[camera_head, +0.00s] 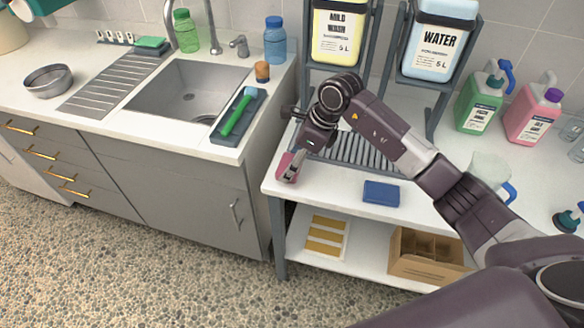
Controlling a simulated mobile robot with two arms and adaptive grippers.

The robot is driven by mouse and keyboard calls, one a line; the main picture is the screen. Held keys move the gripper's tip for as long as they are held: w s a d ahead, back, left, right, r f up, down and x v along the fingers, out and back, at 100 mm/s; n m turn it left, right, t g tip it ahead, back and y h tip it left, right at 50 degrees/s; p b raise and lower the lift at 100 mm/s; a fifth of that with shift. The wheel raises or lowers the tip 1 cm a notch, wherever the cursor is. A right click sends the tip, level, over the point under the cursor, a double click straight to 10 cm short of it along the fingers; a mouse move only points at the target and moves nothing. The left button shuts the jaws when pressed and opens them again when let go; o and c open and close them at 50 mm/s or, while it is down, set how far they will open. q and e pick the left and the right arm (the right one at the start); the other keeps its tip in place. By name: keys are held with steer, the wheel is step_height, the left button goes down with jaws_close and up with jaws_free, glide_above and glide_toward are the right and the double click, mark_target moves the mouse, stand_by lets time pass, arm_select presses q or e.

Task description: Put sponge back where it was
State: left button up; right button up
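My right arm reaches in from the right, and its gripper (292,164) points down at the left front edge of the white table (430,225). A pink block (285,165), which looks like a sponge, shows at the fingertips; the gripper appears shut on it, though the fingers partly hide it. A blue sponge-like block (381,193) lies flat on the table, right of the gripper. A green sponge (151,43) lies behind the ridged drainboard (112,82). My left gripper is not in view.
A sink (185,95) is at left, with a tray (222,130) holding a green-handled brush beside it. A ribbed grey rack (355,152) lies behind the gripper under the jug stands. Green (478,105) and pink (531,115) jugs stand at right. A gap separates counter and table.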

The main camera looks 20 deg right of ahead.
steer(key=shift+f, duration=1.65)
steer(key=o, duration=1.1)
steer(key=shift+r, duration=0.15)
steer(key=shift+r, duration=0.2)
steer(key=b+v, duration=0.1)
steer(key=v, duration=1)
steer(key=shift+s+d+r, duration=0.1)
steer(key=shift+d+r, duration=0.05)
steer(key=shift+r, duration=0.2)
